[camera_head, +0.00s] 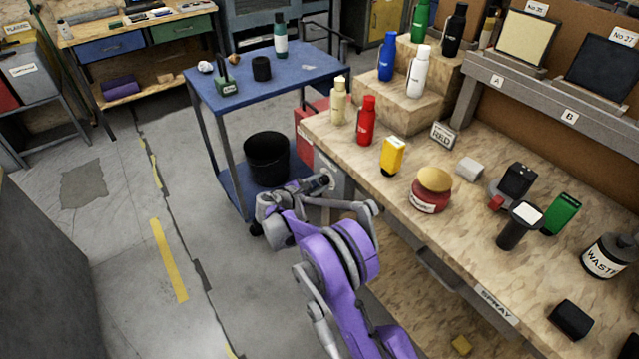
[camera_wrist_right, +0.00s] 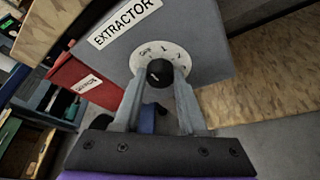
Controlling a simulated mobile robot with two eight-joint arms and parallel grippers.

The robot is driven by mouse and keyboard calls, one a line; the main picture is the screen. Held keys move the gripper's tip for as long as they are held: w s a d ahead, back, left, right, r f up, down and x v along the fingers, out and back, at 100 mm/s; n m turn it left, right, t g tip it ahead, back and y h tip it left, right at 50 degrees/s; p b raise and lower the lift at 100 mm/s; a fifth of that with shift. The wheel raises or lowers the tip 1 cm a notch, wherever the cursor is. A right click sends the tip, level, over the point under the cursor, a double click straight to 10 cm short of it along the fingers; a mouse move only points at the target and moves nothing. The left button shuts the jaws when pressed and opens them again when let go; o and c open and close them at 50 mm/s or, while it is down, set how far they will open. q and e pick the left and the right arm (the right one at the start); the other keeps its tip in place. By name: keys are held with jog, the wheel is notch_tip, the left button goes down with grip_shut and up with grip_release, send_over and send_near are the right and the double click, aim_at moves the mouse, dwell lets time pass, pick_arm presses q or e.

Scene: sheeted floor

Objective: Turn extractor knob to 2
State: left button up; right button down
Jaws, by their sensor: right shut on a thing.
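The extractor box (camera_wrist_right: 190,30) is grey with an "EXTRACTOR" label and fills the top of the right wrist view. Its round white dial (camera_wrist_right: 176,52) carries small markings around a black knob (camera_wrist_right: 159,70). My right gripper (camera_wrist_right: 161,80) has one finger on each side of the knob and is shut on it. The fingers hide the dial's lower part, and I cannot tell which marking the knob points to. In the head view my right gripper (camera_head: 324,183) reaches the box below the left end of the workbench; the knob is hidden there. My left gripper is not in view.
A red box (camera_wrist_right: 85,82) is beside the extractor box. The wooden workbench (camera_head: 345,146) overhangs at right, with bottles, a yellow container (camera_head: 392,156) and other items. A blue cart (camera_head: 310,66) with a black bin (camera_head: 267,158) stands close left. The floor further left is open.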

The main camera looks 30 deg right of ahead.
jog(key=shift+f, duration=0.1)
jog(key=m+b, duration=0.1)
jog(key=m+t+b, duration=0.1)
jog(key=shift+s+f+m+t, duration=0.15)
jog(key=shift+m+t, duration=0.15)
jog(key=shift+m, duration=0.1)
jog(key=m+t+h+b, duration=0.1)
jog(key=m, duration=0.1)
jog(key=shift+f+m, duration=0.15)
jog(key=shift+m, duration=0.25)
jog(key=m+h+b, duration=0.1)
jog(key=m, duration=0.1)
jog(key=m+t+b, duration=0.1)
jog(key=m, duration=0.1)
jog(key=shift+f+h, duration=0.15)
jog(key=shift+h, duration=0.25)
jog(key=shift+f+m+h+b, duration=0.1)
jog(key=shift+m+h+b, duration=0.6)
jog(key=shift+m, duration=1.4)
jog(key=shift+c, duration=2.2)
grip_release()
jog(key=shift+a, duration=0.1)
